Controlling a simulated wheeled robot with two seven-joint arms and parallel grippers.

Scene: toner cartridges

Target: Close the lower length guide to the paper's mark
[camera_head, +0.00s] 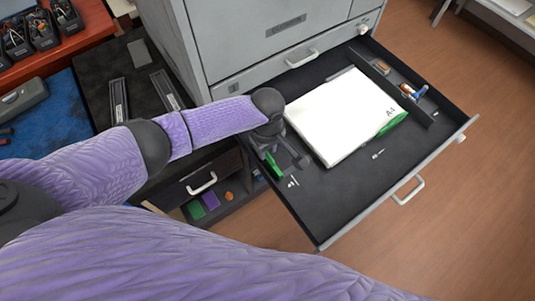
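An open dark tray (335,205) juts out of the grey machine. A white paper stack (340,115) marked A4 lies in it. A green guide (392,124) shows at the stack's right edge. Another green guide (273,165) stands at the tray's left side, apart from the stack. My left gripper (291,158) is down in the tray beside this left guide, at the stack's left corner. The gripper's own wrist partly hides its fingers, so I cannot tell whether they are open or shut on the guide. My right gripper is out of view.
Small white marks (378,154) show on the tray floor. A side compartment (405,88) holds small coloured items. A handle (408,190) is on the tray's front. A lower drawer (200,181) is at left. The tray floor in front of the paper is clear.

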